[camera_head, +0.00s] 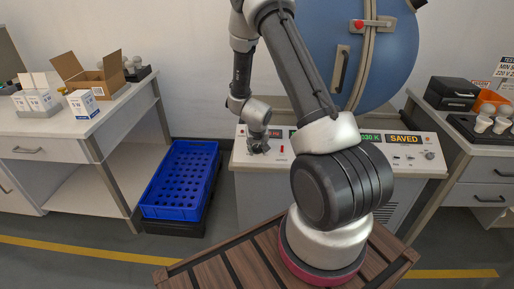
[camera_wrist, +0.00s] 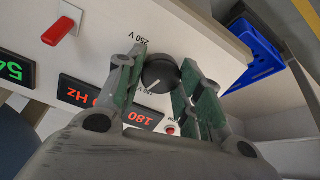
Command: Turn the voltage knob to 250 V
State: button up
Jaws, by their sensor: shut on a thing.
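The voltage knob (camera_wrist: 160,70) is a round black dial on the pale sloping panel (camera_wrist: 205,52), between my fingers in the wrist view. Its white pointer line points down-left in that view, towards a small label near the lower display. A "250 V" label is printed above and left of the knob. My gripper (camera_wrist: 163,88) is shut on the knob, one green-padded finger on each side. A red display (camera_wrist: 137,114) beside the left finger appears to read 180, partly covered. In the head view my gripper (camera_head: 258,147) is at the console's left end; the knob is hidden there.
A red switch (camera_wrist: 58,31) and a red "Hz" display (camera_wrist: 78,92) are on the same panel. A small red button (camera_wrist: 170,129) lies close to my fingers. A blue crate (camera_head: 180,178) stands left of the console; a blue round chamber (camera_head: 385,62) rises behind it.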

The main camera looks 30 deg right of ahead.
jog(key=m, duration=0.4)
jog(key=shift+m, duration=0.3)
jog(key=m, duration=0.5)
jog(key=shift+s+m, duration=0.1)
jog(key=shift+m, duration=0.2)
jog(key=m, duration=0.9)
jog(key=shift+m+h, duration=0.3)
jog(key=shift+m, duration=0.3)
jog(key=o, duration=1)
jog(key=shift+o, duration=0.2)
